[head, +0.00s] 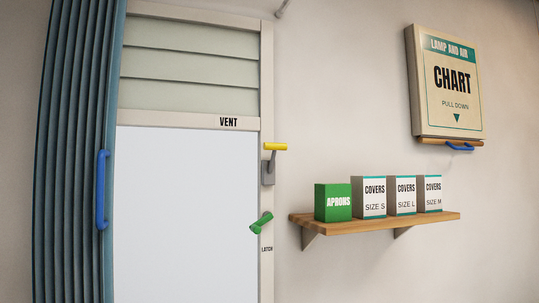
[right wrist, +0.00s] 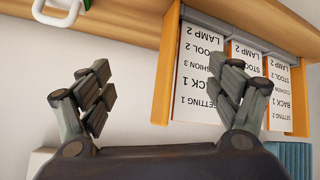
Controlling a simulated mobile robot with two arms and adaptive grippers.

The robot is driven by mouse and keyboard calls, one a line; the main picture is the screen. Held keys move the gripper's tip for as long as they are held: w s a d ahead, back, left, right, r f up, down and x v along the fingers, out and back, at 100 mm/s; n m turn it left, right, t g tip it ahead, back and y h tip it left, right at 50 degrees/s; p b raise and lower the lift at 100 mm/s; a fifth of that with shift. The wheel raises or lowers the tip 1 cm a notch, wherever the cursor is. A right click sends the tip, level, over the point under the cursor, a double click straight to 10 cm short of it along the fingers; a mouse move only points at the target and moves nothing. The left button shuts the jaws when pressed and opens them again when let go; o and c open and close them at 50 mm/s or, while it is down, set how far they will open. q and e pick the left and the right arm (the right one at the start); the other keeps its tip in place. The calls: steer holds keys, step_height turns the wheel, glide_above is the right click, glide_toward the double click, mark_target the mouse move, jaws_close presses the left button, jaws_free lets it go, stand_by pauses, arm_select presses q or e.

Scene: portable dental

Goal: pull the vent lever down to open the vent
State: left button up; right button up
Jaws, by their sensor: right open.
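The vent lever has a yellow handle (head: 276,147) on a grey bracket (head: 268,172) at the right of the window frame in the head view. The handle points level to the right. The vent (head: 190,60) is a set of pale louver slats above the "VENT" label (head: 228,123), and the slats lie flat against each other. My right gripper (right wrist: 167,92) shows only in the right wrist view, with its two fingers wide apart and nothing between them. It is away from the lever, which that view does not show. My left gripper is in neither view.
A green latch handle (head: 261,222) sits below the lever. A wooden shelf (head: 380,219) with boxes is to the right, under a chart case (head: 445,85). A blue curtain (head: 78,150) hangs left. Upside-down printed cards (right wrist: 200,90) in a wooden holder face my right gripper.

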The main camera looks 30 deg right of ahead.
mark_target(274, 159)
steer(key=w+d+r+t, duration=0.2)
steer(key=d+r, duration=0.1)
steer(key=r, duration=0.8)
steer(key=w+d+r+t, duration=0.1)
steer(key=w+d+r, duration=0.1)
steer(key=r, duration=1)
steer(key=w+d+r+t, duration=0.2)
steer(key=d+r, duration=0.1)
steer(key=r, duration=0.8)
steer(key=s+d+r+m+t, duration=0.1)
steer(key=s+d+r, duration=0.15)
steer(key=r, duration=0.65)
steer(key=s+d+r+m+t+h+p, duration=0.15)
steer(key=s+r, duration=0.25)
steer(key=r, duration=0.5)
steer(key=s+d+r+t, duration=0.1)
steer(key=s+d+r, duration=0.2)
steer(key=r, duration=0.5)
steer(key=w+p, duration=0.2)
steer(key=w, duration=0.2)
steer(key=w+p, duration=0.3)
steer(key=w, duration=0.2)
steer(key=shift+w+d+r, duration=0.1)
steer(key=shift+r, duration=0.1)
steer(key=shift+w+d+f+p, duration=0.15)
steer(key=shift+w+p, duration=0.15)
steer(key=shift+w, duration=0.4)
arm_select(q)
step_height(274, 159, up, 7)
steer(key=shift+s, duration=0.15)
